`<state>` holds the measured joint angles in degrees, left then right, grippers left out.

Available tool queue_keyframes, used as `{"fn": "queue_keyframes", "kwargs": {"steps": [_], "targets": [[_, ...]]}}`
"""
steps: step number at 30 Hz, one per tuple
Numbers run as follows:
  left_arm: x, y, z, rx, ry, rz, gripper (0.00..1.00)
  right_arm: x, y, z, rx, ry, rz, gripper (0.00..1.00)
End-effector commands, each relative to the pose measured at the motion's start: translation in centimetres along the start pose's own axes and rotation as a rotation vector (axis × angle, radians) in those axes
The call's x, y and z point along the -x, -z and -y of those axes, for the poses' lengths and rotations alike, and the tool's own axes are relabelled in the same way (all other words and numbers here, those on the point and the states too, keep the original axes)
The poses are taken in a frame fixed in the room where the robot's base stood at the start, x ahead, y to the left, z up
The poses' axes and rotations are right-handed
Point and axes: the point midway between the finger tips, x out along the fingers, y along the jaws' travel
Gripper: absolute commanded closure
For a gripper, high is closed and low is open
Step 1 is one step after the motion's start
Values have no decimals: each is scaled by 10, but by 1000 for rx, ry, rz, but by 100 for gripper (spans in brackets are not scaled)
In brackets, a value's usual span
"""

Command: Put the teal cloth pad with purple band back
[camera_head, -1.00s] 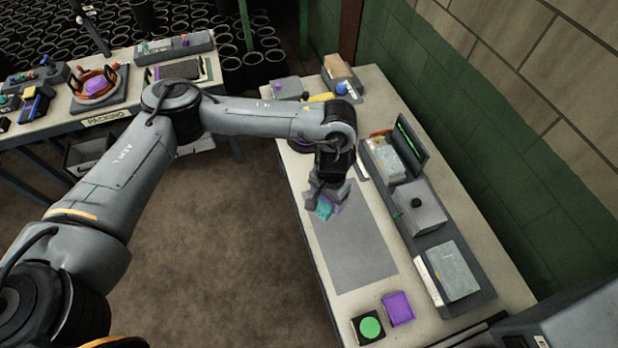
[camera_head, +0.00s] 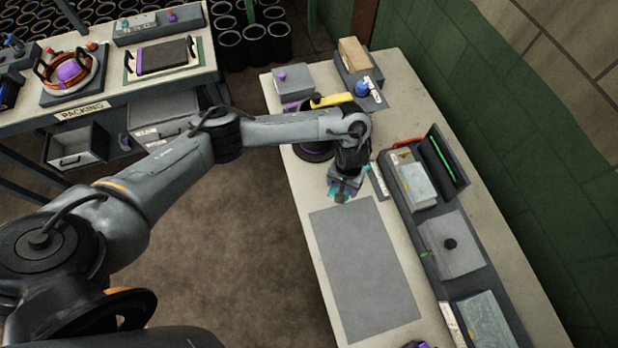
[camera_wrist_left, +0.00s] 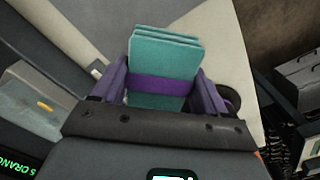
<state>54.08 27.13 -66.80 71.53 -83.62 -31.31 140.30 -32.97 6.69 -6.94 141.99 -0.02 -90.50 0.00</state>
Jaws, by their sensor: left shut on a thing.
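In the left wrist view the teal cloth pad (camera_wrist_left: 165,55) is a folded stack of layers with a purple band (camera_wrist_left: 162,88) around its middle. My left gripper (camera_wrist_left: 162,90) is shut on it, with one purple finger on each side of the band. In the head view my left gripper (camera_head: 345,187) is over the right table, just beyond the far edge of the grey mat (camera_head: 362,270). Small teal parts of the pad (camera_head: 341,197) show at its tip; the gripper hides the rest. My right gripper is not in view.
A dark tray (camera_head: 428,256) with several compartments runs along the table's right side. A black round base (camera_head: 314,152) and a yellow item (camera_head: 332,100) lie behind the gripper. The grey mat is bare. The packing table (camera_head: 110,92) stands at the left.

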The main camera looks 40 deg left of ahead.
Motion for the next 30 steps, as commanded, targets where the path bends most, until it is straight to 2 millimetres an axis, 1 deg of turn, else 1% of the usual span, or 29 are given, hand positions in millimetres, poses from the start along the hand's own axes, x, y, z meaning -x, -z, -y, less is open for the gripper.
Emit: {"fn": "queue_keyframes", "kwargs": {"steps": [1, 5, 8, 11, 18, 21, 24, 27, 30], "targets": [[-8, -6, 0, -2, -2, 2, 60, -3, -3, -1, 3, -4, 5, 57], [-18, -11, 5, -1, 0, 0, 60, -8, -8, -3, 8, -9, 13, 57], [-29, -11, 16, 0, 0, 0, 60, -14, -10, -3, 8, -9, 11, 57], [-41, -9, 34, 1, 2, 1, 60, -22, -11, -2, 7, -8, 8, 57], [-71, -1, 82, 2, 1, -1, 60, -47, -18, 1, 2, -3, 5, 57], [-79, 2, 97, 0, 1, -1, 60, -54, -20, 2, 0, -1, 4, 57], [-84, 4, 108, -1, 0, -1, 60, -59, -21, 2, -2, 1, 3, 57], [-87, 5, 114, -2, 0, -1, 60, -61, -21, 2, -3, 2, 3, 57], [-87, 6, 116, -3, 0, -2, 60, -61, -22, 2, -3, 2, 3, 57]]}}
